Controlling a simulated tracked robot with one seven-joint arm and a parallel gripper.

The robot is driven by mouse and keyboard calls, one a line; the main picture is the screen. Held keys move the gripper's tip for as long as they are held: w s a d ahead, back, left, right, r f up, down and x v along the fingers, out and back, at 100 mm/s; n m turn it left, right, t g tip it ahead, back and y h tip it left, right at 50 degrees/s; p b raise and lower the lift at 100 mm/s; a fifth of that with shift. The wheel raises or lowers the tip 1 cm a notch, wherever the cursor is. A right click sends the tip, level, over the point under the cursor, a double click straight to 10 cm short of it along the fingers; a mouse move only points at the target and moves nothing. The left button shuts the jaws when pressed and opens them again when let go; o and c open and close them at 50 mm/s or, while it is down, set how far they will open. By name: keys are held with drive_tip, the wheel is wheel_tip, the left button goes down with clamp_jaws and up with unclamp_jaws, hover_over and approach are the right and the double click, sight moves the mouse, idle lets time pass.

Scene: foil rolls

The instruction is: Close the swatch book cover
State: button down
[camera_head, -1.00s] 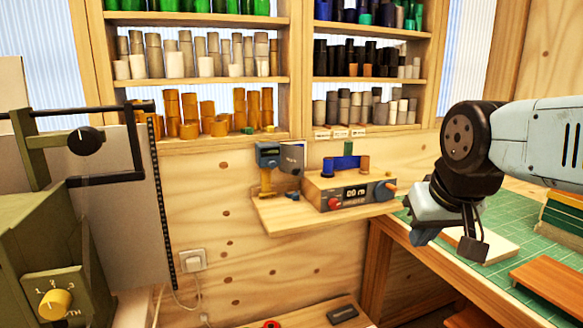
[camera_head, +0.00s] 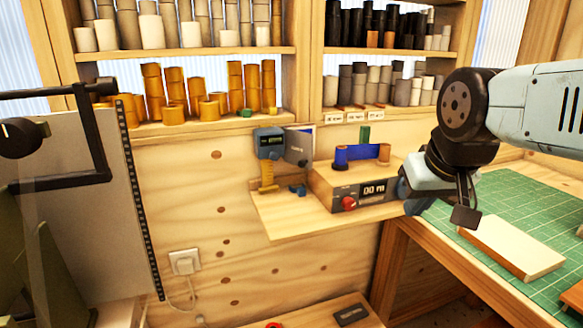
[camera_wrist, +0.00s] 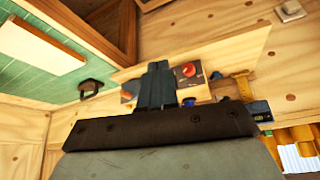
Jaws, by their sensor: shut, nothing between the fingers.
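No swatch book can be made out for certain. A flat cream slab (camera_head: 512,247) lies on the green cutting mat (camera_head: 545,205) at the right; it also shows at the upper left of the wrist view (camera_wrist: 40,44). I cannot tell whether it is the book or has a cover. My gripper (camera_head: 412,207) is at the right of the head view, left of the slab and apart from it. In the wrist view its fingers (camera_wrist: 157,84) are together and empty, with the small shelf behind them.
Racks of rolls (camera_head: 180,95) stand behind. A grey panel (camera_head: 70,200) fills the left.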

drive_tip(key=n+t+h, duration=0.7)
drive_tip(key=n+h, duration=0.2)
drive_tip(key=h, duration=0.3)
approach(300, 164)
drive_tip(key=x, duration=0.7)
